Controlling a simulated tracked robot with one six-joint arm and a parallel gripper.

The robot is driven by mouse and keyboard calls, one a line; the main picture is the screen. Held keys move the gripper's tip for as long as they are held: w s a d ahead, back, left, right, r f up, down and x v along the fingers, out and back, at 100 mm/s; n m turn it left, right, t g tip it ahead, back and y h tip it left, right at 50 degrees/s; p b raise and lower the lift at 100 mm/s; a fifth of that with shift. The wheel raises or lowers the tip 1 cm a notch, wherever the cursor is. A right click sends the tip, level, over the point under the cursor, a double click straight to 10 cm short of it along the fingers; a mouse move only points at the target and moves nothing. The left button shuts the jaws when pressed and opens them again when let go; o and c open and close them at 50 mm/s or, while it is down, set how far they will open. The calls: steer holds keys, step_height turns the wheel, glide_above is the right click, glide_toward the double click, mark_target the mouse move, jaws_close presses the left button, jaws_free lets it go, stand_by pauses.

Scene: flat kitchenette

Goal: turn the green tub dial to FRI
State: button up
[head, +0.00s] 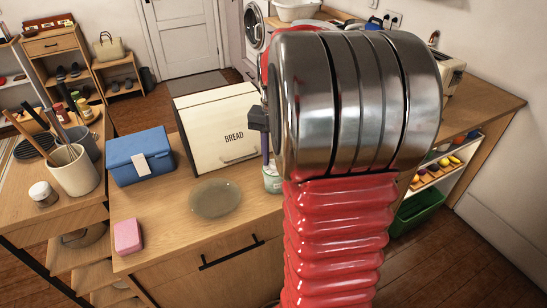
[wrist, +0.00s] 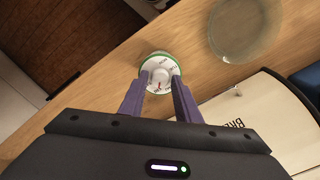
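The green tub (head: 272,181) stands on the wooden counter near its front edge, beside the bread bin, partly hidden by my arm in the head view. In the wrist view its white dial (wrist: 161,73) faces me, with a raised grip in the middle, a small red mark and lettering too small to read. My gripper (wrist: 160,83) is open, with its two purple fingers on either side of the dial's grip. I cannot tell whether they touch it. In the head view one finger (head: 265,150) points down just above the tub.
The cream bread bin (head: 215,130) stands behind and left of the tub. A glass plate (head: 215,199), a blue box (head: 139,155) and a pink sponge (head: 127,237) are on the counter to the left. A green crate (head: 417,211) sits low at the right.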

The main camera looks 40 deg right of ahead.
steer(key=shift+o, duration=1.1)
step_height(320, 180, up, 14)
steer(key=shift+f, duration=0.15)
stand_by(0.3)
